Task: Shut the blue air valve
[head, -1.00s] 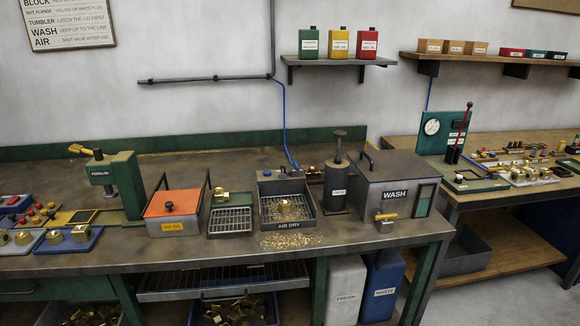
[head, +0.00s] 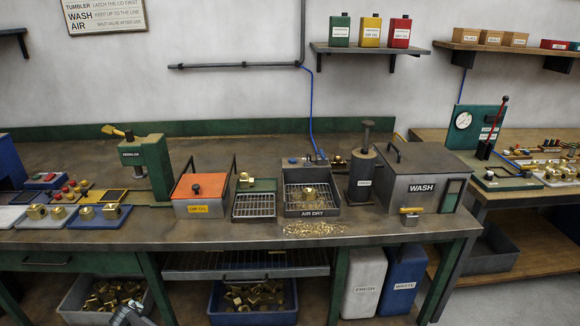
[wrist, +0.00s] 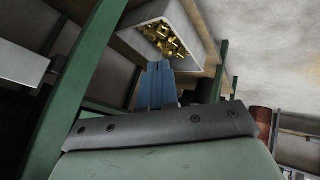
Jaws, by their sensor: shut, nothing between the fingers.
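The air dry station (head: 313,210) stands on the bench in the head view, a grey tray with a rack and a brass part on it. A blue hose (head: 311,110) runs down the wall behind it. Small blue parts (head: 321,156) show at the hose's lower end, behind the tray; the valve handle's exact position is too small to tell. In the wrist view my gripper (wrist: 157,68) has its blue fingers together and empty. It points towards a bin of brass parts under the bench, well away from the air dry station.
An orange-lidded box (head: 201,193) stands left of the station. A dark cylinder (head: 362,177) and the wash box (head: 418,178) stand right of it. Brass chips (head: 313,229) lie in front. Bins of brass parts (head: 112,297) sit under the bench.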

